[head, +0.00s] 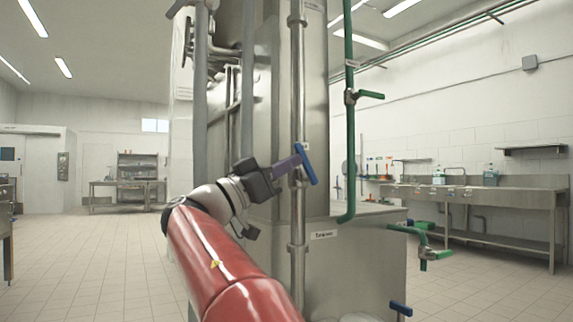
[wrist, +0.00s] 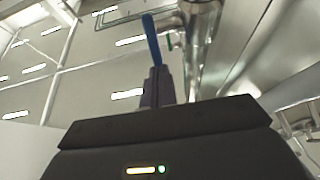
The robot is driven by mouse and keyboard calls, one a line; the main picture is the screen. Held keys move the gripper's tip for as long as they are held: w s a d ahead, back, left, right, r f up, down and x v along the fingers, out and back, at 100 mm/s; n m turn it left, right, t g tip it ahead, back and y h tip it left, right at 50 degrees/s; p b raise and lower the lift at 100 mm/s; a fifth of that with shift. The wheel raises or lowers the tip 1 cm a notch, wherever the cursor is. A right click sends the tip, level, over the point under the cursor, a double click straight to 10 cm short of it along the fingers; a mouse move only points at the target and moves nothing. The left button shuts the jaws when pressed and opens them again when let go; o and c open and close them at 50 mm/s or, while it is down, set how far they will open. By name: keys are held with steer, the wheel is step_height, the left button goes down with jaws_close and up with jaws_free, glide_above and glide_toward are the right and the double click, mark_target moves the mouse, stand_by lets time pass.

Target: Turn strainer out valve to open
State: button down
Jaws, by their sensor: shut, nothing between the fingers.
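A valve with a blue lever handle (head: 309,172) sits on the vertical steel pipe (head: 298,215) at the front of the steel machine. The handle slants from upper left to lower right in the head view. My gripper (head: 297,161) is shut and empty, with its fingertips right at the handle's left side. In the wrist view the blue handle (wrist: 152,40) rises just beyond the tips of my gripper (wrist: 156,72). I cannot tell whether the tips touch it. The valve body behind the fingers is partly hidden.
A green pipe with a green-handled valve (head: 369,95) runs down to the right of the steel pipe. More green valves (head: 425,254) and another blue handle (head: 401,308) are low at right. A small label (head: 323,234) is beside the pipe. The floor at left is clear.

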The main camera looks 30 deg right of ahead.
mark_target(297, 152)
steer(key=shift+r+y+p, duration=0.3)
steer(key=shift+p, duration=0.05)
steer(key=y+p, duration=0.1)
steer(key=d+r+y+p, duration=0.1)
steer(key=p, duration=0.1)
steer(key=shift+r+y, duration=0.3)
steer(key=shift+y, duration=0.1)
steer(key=shift+d+y+p, duration=0.2)
steer(key=shift+y+p, duration=0.2)
steer(key=shift+p, duration=0.05)
steer(key=shift+d, duration=0.15)
steer(key=shift+d+r, duration=0.1)
steer(key=shift+r, duration=0.05)
